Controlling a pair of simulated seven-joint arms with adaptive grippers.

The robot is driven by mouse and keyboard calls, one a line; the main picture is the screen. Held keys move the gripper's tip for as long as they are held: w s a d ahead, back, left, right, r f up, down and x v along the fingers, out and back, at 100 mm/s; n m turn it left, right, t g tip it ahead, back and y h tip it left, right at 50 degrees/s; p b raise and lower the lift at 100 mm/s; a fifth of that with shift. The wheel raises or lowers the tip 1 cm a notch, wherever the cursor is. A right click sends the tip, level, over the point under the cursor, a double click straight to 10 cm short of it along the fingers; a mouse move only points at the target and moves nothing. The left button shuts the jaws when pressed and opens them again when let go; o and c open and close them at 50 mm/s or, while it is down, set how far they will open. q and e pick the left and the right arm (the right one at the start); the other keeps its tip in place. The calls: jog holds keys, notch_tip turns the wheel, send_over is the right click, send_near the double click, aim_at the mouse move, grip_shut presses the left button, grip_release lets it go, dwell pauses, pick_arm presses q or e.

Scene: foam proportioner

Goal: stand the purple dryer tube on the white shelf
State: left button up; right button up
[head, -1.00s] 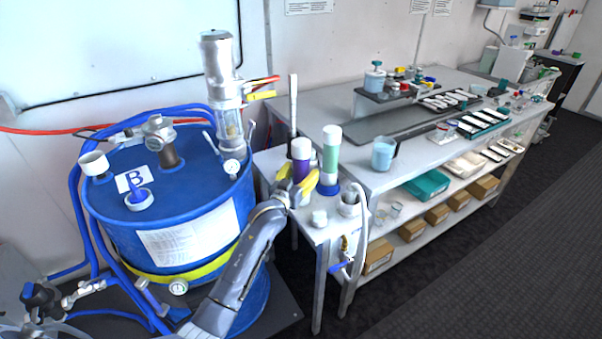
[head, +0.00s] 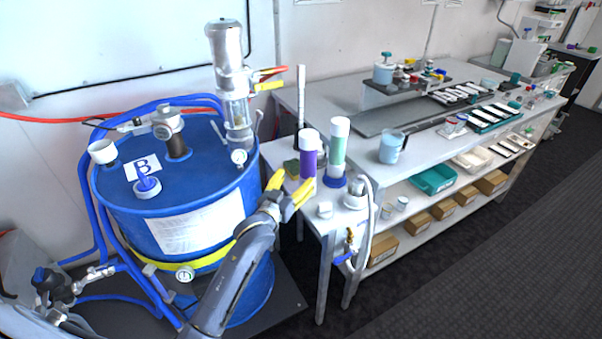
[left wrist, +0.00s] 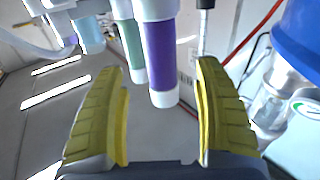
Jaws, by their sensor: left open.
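The purple dryer tube (head: 308,162) has white ends and stands upright on the small white shelf (head: 276,152) beside the blue drum. My left gripper (head: 289,187), with yellow fingers, is open in front and to the left of the tube's lower part. In the left wrist view, the purple tube (left wrist: 161,55) shows beyond the gap between the open fingers, apart from them. Its base is partly hidden in the head view. My right gripper is not in view.
A green tube (head: 338,150) stands close to the right of the purple one, in a blue base. A dark rod with a white top (head: 300,100) rises behind. The blue drum (head: 190,215) is at left.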

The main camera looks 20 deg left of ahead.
pick_arm(q)
jog(key=s+f+g+y, duration=0.1)
jog(key=s+f+g, duration=0.35)
jog(key=f, duration=1.05)
jog(key=s+a+f+g, duration=0.1)
jog(key=s+f, duration=0.7)
jog(key=f, duration=0.7)
jog(key=s+f+g+y, duration=0.1)
jog(key=s+f+g, duration=0.2)
jog(key=s+f, duration=0.85)
jog(key=s+f+m+g, duration=0.1)
jog(key=s+f+g, duration=0.4)
jog(key=s+f, duration=1.4)
jog(key=s+f+g, duration=0.1)
jog(key=s+f, duration=0.2)
jog(key=s, duration=0.7)
jog(key=s+f+m+g, duration=0.1)
jog(key=s+f, duration=0.3)
jog(key=s, duration=0.6)
jog(key=shift+a+f+g, duration=0.15)
jog(key=shift+a+g, duration=0.1)
jog(key=shift+g, duration=0.2)
